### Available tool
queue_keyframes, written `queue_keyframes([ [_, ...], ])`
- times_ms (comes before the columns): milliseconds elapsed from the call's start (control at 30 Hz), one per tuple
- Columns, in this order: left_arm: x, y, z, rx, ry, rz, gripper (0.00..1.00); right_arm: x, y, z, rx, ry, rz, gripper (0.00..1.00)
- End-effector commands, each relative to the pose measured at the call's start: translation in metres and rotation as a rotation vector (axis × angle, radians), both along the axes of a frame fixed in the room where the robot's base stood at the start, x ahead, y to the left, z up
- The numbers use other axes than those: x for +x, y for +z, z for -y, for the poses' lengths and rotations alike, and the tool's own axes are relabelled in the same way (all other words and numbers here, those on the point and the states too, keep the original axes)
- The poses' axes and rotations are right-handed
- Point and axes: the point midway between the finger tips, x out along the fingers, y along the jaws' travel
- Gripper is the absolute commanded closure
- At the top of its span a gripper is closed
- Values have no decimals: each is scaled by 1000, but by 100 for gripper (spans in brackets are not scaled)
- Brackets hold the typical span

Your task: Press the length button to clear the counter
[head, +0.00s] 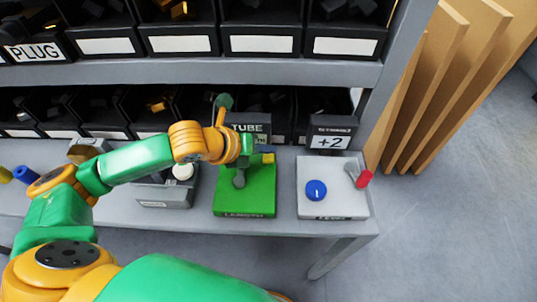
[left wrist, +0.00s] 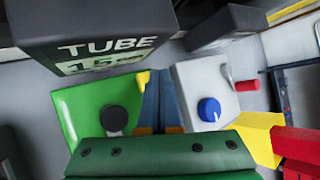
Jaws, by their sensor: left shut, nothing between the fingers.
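The green length box (head: 262,206) stands on the grey bench with a dark round button (head: 239,180) on its top. In the left wrist view the button (left wrist: 114,119) is on the green top, left of my fingers. A dark display reading TUBE (head: 250,127) stands behind the box; in the left wrist view its second line starts with 15 and the rest is hard to read. My left gripper (head: 266,153) is shut and empty over the back right part of the green box, to the right of the button. My right gripper is not in view.
A grey box (head: 335,205) with a blue knob (head: 316,190), a red-tipped lever (head: 363,178) and a +2 display (head: 331,139) stands to the right. A grey bin (head: 165,203) is on the left. Shelves of black bins are behind. Tan boards (head: 440,90) lean at the right.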

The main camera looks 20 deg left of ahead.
Motion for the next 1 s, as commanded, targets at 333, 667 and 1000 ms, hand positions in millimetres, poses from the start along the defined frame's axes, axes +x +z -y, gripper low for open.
queue_keyframes([
  [333, 0, -7, 0, 0, 0, 0, 100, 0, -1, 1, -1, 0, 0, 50],
  [667, 0, -8, 0, 0, 0, 0, 100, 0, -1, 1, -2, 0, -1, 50],
  [1000, 0, -12, 0, 0, -1, -1, 100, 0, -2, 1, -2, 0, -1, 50],
])
